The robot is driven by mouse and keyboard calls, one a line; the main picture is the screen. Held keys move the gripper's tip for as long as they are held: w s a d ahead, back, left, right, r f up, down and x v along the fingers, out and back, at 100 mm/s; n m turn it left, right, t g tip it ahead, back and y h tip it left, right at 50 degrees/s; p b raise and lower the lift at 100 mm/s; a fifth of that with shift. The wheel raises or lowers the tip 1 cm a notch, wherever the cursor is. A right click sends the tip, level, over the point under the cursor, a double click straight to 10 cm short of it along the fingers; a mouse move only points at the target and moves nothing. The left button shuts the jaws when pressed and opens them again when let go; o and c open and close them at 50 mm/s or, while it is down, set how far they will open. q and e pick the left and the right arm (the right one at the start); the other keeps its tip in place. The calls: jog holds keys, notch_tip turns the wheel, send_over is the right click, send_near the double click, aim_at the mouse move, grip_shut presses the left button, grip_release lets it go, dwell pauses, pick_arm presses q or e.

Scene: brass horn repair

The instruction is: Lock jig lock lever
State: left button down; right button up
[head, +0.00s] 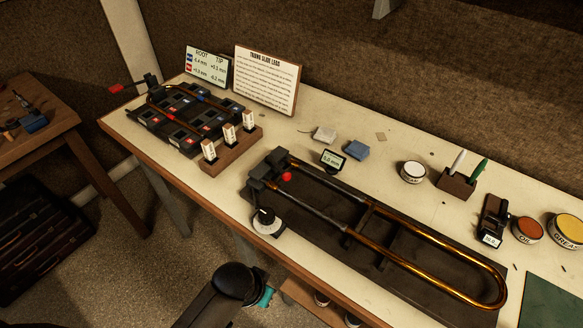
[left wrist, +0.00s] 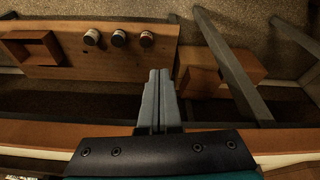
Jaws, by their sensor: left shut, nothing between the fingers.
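A black jig (head: 168,128) with several dark blocks stands at the left end of the bench in the head view, with a brass bow lying over it. A lever with a red grip (head: 121,87) sticks out to the left from its far left corner. I cannot tell whether it is locked. My left gripper (left wrist: 160,75) is shut and empty in the left wrist view, over the bench's front edge and well away from the lever. In the head view, one of my arms shows at the bottom, its fingers hidden. My right gripper is not in view.
A long brass slide (head: 440,240) rests on a dark fixture with a red ball (head: 286,176). A wooden block (head: 230,150) holds white tags in front of the jig. Two cards stand behind it. A lower shelf (left wrist: 100,65) carries jars and a wooden tray.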

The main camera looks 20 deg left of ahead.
pick_arm(q)
jog(key=shift+m+t+h, duration=0.3)
jog(key=shift+m+h, duration=0.4)
jog(key=shift+m, duration=0.1)
jog(key=w+d+r, duration=0.1)
jog(key=w+r, duration=0.3)
jog(key=r, duration=0.1)
jog(key=w+d+r+p, duration=0.1)
jog(key=w+d+r, duration=0.1)
jog(key=w+r, duration=0.3)
jog(key=w+d+r+p, duration=0.1)
jog(key=w+d+r, duration=0.1)
jog(key=w+r, duration=0.2)
jog(key=shift+w+r, duration=0.35)
jog(key=shift+r, duration=0.25)
jog(key=shift+y, duration=0.3)
jog(key=w+r, duration=0.1)
jog(key=w, duration=0.1)
jog(key=w+a+r, duration=0.1)
jog(key=w+r, duration=0.1)
jog(key=w+r+p, duration=0.1)
jog(key=shift+w+a+r, duration=0.25)
jog(key=shift+w+a, duration=0.05)
jog(key=shift+w, duration=0.1)
jog(key=w+a+r+n+y, duration=0.1)
jog(key=w+a+r, duration=0.3)
jog(key=w+r, duration=0.1)
jog(key=shift+w+r, duration=0.25)
jog(key=shift+r, duration=0.4)
jog(key=shift+f, duration=0.15)
